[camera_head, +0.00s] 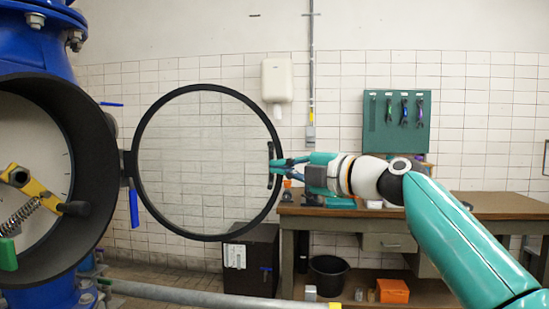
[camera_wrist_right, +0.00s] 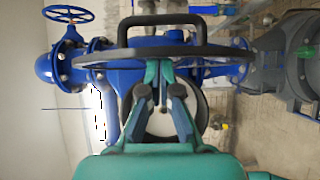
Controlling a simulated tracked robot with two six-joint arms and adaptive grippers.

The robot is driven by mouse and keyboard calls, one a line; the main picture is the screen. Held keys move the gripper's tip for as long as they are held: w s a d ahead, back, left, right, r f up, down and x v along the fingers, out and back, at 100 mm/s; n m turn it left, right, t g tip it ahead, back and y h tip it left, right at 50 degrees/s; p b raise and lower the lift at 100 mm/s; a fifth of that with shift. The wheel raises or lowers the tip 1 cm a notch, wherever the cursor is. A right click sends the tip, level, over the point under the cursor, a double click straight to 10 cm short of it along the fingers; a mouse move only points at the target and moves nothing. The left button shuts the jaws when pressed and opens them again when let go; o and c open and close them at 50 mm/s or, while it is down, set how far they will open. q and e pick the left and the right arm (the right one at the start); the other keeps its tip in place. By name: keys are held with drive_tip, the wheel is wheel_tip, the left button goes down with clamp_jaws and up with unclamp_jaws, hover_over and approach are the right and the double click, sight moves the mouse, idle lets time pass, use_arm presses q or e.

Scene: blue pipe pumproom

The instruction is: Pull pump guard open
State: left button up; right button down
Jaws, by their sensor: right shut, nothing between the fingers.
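The pump guard is a round black-rimmed disc (camera_head: 147,115) with a fine see-through mesh. It stands swung out to the right of the dark round pump opening (camera_head: 92,150), joined to it by a hinge at its left. A black bar handle (camera_head: 270,150) sits on the guard's right edge. My right gripper (camera_head: 276,168) is shut and empty, its fingertips at this handle. In the right wrist view the gripper (camera_wrist_right: 158,66) points at the guard's rim, with the handle (camera_wrist_right: 160,19) above the fingertips. Whether they touch is unclear. My left gripper is not in view.
A yellow lever with a spring (camera_head: 42,192) shows inside the opening. A workbench (camera_head: 480,207) stands behind my right arm, with a black bucket (camera_head: 327,272) and orange box (camera_head: 392,291) below. A grey rail (camera_head: 190,294) crosses the front. A dark cabinet (camera_head: 262,250) stands behind the guard.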

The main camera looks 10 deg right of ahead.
use_arm(q)
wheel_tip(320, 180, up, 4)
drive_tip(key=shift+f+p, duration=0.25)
drive_tip(key=shift+p, duration=0.8)
use_arm(e)
drive_tip(key=w, duration=0.1)
drive_tip(key=w+d, duration=0.1)
drive_tip(key=w, duration=0.2)
drive_tip(key=shift+d, duration=0.35)
